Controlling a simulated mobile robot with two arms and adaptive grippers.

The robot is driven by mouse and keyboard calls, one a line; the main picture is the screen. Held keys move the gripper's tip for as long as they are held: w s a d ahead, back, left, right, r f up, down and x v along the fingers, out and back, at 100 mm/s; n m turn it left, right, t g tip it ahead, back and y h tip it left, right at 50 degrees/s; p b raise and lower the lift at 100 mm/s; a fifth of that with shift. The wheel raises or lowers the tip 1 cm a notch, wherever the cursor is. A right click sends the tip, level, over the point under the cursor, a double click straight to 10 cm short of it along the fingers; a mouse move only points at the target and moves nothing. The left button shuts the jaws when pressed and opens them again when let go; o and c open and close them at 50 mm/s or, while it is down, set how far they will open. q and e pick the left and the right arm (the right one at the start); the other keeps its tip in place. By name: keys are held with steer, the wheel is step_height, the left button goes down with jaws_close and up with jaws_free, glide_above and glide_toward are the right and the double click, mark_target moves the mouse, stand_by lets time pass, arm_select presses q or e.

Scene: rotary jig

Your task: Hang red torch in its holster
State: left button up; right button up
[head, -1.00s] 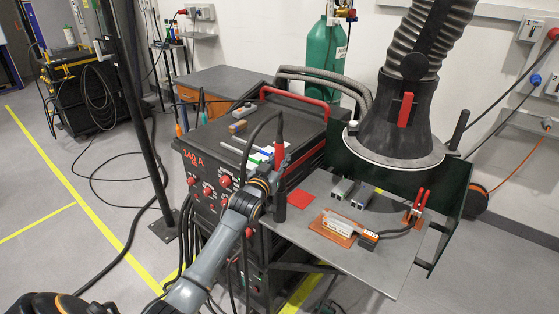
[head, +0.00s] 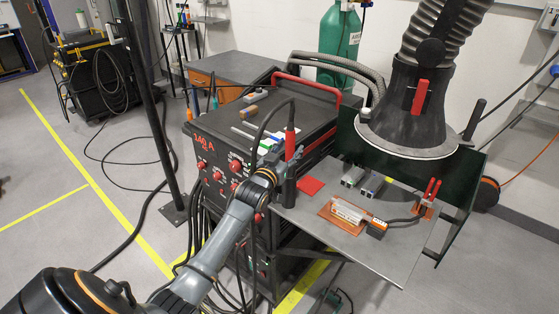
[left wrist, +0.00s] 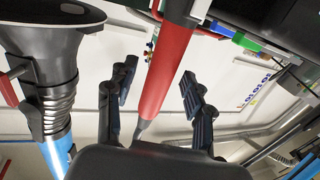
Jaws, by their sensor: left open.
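The red torch (head: 291,144) stands upright at the left edge of the grey worktable, with a black cable arching from its top. Its lower end appears to sit in the black tubular holster (head: 289,191); the exact seating is hidden. My left gripper (head: 279,157) is beside the torch at the edge of the welding machine. In the left wrist view the red torch (left wrist: 168,65) runs between the two spread fingers of my left gripper (left wrist: 158,82), with gaps on both sides. The gripper is open. My right gripper is out of view.
The welding machine (head: 222,168) stands left of the worktable (head: 375,255). The table carries a red square (head: 311,186), a copper-coloured plate (head: 326,212) and red-handled pliers (head: 431,192). The extraction hood (head: 405,115) hangs above its back. Loose cables hang below the gripper.

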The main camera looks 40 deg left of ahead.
arm_select(q)
steer(key=s+d, duration=0.2)
steer(key=s, duration=0.8)
steer(key=shift+s+r, duration=0.15)
steer(key=shift+s, duration=0.05)
